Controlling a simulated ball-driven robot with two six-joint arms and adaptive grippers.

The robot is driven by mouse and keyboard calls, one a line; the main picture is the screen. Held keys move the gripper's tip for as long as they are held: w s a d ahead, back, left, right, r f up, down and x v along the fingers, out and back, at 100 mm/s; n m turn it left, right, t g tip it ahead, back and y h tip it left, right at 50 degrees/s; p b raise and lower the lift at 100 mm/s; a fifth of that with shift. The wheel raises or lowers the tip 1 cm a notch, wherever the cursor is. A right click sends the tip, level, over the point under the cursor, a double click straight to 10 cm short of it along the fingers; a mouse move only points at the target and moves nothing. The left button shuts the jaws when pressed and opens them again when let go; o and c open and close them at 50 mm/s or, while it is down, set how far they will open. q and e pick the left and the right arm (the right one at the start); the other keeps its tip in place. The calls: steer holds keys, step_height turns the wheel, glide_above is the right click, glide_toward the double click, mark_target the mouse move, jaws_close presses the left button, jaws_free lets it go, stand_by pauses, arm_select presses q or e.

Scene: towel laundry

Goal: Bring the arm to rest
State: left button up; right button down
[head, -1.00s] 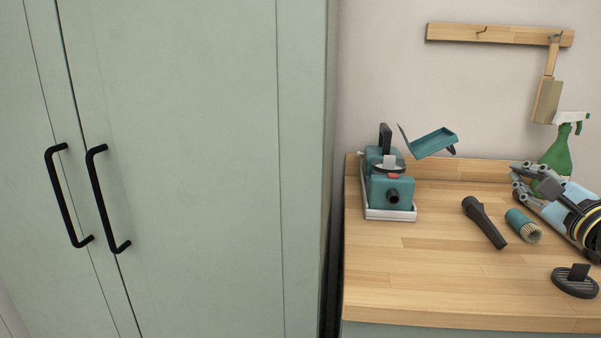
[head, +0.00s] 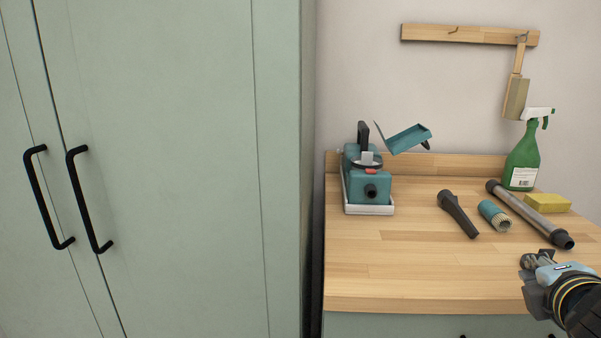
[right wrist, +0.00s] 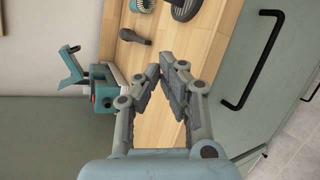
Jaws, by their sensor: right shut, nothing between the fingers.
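My right gripper (head: 528,264) shows at the lower right of the head view, at the front right part of the wooden worktop (head: 390,295). It is shut and holds nothing. In the right wrist view its fingertips (right wrist: 164,70) are close together with no object between them, and the worktop and a cabinet front lie beyond. My right arm comes in from the lower right corner. My left gripper is not in view.
A tall green cabinet (head: 180,170) stands left. The worktop's front left is clear.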

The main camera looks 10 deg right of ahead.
steer(key=s+a+f+m+g+y, duration=0.4)
steer(key=s+a+m, duration=0.3)
steer(key=s+a, duration=0.1)
steer(key=s+a+f+m+g+y, duration=0.3)
steer(key=s+a+m, duration=0.5)
steer(key=s, duration=0.1)
step_height(320, 180, down, 28)
steer(key=s+d+g+b, duration=0.1)
steer(key=d+g+b, duration=0.1)
steer(key=b, duration=0.1)
steer(key=s+d+f+g+b, duration=0.1)
steer(key=s+f+b, duration=0.1)
steer(key=s+f, duration=1.7)
steer(key=shift+d+f, duration=0.25)
steer(key=shift+f, duration=0.1)
